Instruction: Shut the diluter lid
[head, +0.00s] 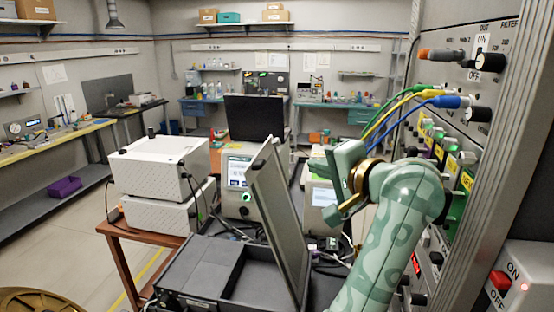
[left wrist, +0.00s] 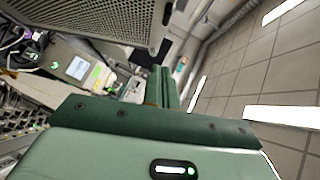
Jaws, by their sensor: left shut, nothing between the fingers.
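The diluter (head: 225,268) is a black open case at the bottom middle of the head view. Its lid (head: 278,215) is a grey panel standing up at the case's right side, tilted, so the diluter is open. In the left wrist view a perforated grey panel (left wrist: 105,18), which looks like the lid, fills the upper left. My left gripper (head: 338,175) is to the right of the lid's upper part, with a small gap in the head view. Its fingers are shut and empty; they also show in the left wrist view (left wrist: 160,85). My right gripper is not in view.
White stacked boxes (head: 160,165) stand on a brown table (head: 130,250) left of the diluter. Instruments with screens (head: 240,180) and a black monitor (head: 254,117) are behind it. A control rack (head: 455,130) with cables and knobs rises close on the right.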

